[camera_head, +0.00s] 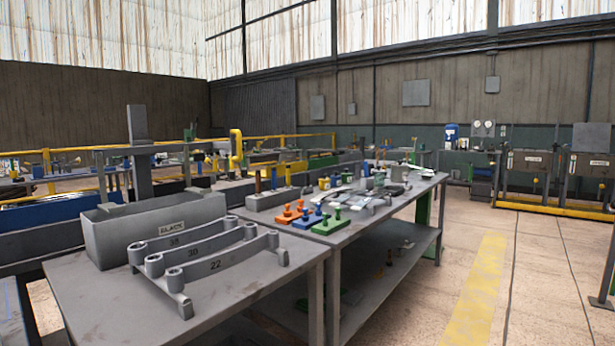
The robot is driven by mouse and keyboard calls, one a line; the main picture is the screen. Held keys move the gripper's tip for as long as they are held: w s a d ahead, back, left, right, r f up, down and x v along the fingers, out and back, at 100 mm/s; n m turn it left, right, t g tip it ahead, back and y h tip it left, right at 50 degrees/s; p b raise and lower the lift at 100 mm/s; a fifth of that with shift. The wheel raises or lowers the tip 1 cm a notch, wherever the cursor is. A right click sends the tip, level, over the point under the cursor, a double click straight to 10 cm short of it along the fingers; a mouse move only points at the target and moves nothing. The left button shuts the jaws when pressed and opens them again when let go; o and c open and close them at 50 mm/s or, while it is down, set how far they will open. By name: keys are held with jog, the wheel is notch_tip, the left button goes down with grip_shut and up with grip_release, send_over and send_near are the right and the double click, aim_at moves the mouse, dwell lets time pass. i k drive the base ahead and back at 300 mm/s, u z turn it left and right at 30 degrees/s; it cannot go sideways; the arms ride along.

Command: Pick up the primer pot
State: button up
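I cannot tell for sure which thing is the primer pot. Several small pots and tools stand on the far part of the grey workbench (355,226), too small to make out clearly. Among them is a small pot-like item (379,179), and a small yellow item (324,184) stands to its left. My gripper is not in view, so its state does not show.
Nearer on the bench are orange (289,216), blue (307,222) and green (329,226) blocks with knobs. A grey bin (155,238) and numbered curved grey racks (215,265) fill the near table. The floor right of the bench, with a yellow stripe (478,290), is clear.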

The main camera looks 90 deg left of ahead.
aim_at(359, 174)
jog(key=u, duration=2.85)
